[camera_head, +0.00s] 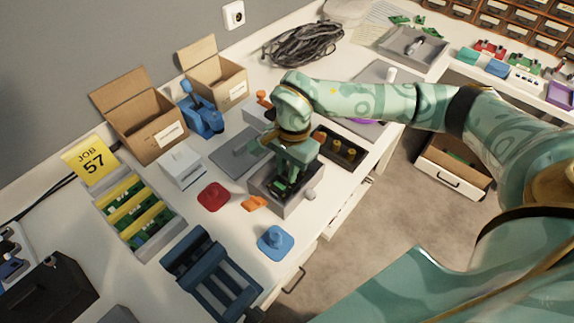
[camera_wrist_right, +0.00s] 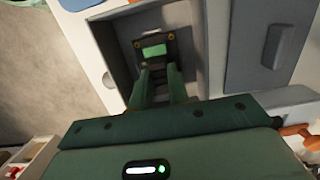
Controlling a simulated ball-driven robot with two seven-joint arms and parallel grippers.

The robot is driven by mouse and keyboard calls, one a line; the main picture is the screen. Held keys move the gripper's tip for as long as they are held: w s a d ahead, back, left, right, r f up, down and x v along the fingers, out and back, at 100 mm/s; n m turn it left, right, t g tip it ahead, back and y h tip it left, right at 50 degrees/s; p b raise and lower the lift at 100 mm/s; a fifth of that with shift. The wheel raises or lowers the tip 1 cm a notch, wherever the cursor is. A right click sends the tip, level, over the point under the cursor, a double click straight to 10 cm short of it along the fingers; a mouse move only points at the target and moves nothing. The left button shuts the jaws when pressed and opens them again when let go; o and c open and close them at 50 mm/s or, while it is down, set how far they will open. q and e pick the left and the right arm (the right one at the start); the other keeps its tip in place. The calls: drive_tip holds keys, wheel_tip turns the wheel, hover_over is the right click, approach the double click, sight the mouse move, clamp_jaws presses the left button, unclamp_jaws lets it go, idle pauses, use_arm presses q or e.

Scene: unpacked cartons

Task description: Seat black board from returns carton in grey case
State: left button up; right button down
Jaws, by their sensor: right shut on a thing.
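The grey case (camera_head: 263,203) sits open on the white bench near its front edge. My right gripper (camera_head: 288,182) reaches down into it. In the right wrist view, my right gripper (camera_wrist_right: 163,88) is shut on the black board (camera_wrist_right: 154,37), a small dark board with a green patch. The board is inside the outline of the grey case (camera_wrist_right: 108,45). The fingers hide part of it, and I cannot tell whether it is flat on the case floor. Two open cardboard cartons stand at the back, a larger one (camera_head: 150,128) and a smaller one (camera_head: 222,86); their labels are unreadable. My left gripper is not in view.
A flat grey panel (camera_head: 236,152) lies behind the case. A dark tray (camera_head: 340,150) stands close to its right. A red piece (camera_head: 213,196), orange clips (camera_head: 254,203) and a blue knobbed piece (camera_head: 275,241) lie in front-left. A green-board rack (camera_head: 135,215) stands left.

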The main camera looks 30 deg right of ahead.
drive_tip(key=shift+f, duration=0.1)
drive_tip(key=c, duration=1.3)
unclamp_jaws()
drive_tip(key=shift+o, duration=0.2)
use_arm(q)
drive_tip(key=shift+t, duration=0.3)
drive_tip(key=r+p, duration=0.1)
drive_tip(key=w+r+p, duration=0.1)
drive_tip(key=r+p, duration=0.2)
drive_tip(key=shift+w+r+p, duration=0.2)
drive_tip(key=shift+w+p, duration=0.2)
use_arm(e)
wheel_tip(320, 180, up, 16)
drive_tip(key=d, duration=0.2)
drive_tip(key=shift+w, duration=0.35)
